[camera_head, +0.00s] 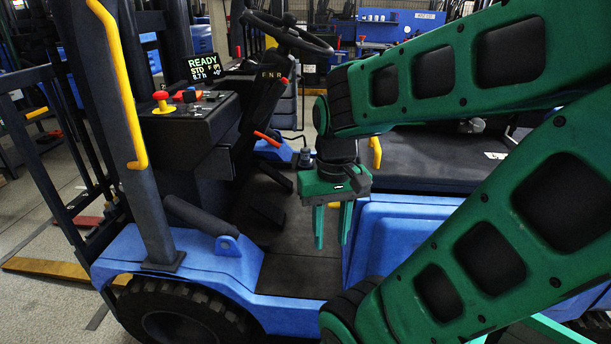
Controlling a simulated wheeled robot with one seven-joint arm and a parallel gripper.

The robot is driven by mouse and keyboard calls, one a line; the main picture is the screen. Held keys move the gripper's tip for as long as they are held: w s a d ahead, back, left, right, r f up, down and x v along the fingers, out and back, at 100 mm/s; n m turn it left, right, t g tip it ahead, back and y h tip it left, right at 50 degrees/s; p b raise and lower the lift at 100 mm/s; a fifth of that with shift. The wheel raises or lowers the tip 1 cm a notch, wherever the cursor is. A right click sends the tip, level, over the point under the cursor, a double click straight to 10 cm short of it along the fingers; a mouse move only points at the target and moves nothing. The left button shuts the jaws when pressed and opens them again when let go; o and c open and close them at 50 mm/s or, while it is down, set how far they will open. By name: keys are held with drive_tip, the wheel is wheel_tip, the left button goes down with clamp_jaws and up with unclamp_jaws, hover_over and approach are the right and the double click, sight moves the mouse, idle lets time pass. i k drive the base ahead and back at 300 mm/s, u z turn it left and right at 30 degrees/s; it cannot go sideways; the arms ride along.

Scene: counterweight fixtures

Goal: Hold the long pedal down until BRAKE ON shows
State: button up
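My gripper (333,246) hangs over the forklift's floor, pointing down. Its two green fingers are apart with nothing between them. Dark pedals show in the footwell to the left of my gripper: one lower plate (268,212) and one higher plate (277,177). I cannot tell for sure which is the long pedal. My fingers are apart from both in the picture. The display (205,67) on the dash reads READY, STD and an hours figure. BRAKE ON does not show on it.
A steering wheel (288,34) and a red-tipped lever (266,138) stand above the footwell. A red and yellow knob (161,101) sits on the console. The dark seat (430,172) is at right. The floor mat (300,271) is bare.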

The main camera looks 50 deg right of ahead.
sight(270, 171)
drive_tip(key=z, duration=2.05)
drive_tip(key=k, duration=1.2)
drive_tip(key=u, duration=0.9)
drive_tip(key=i, duration=1)
drive_tip(key=z, duration=0.05)
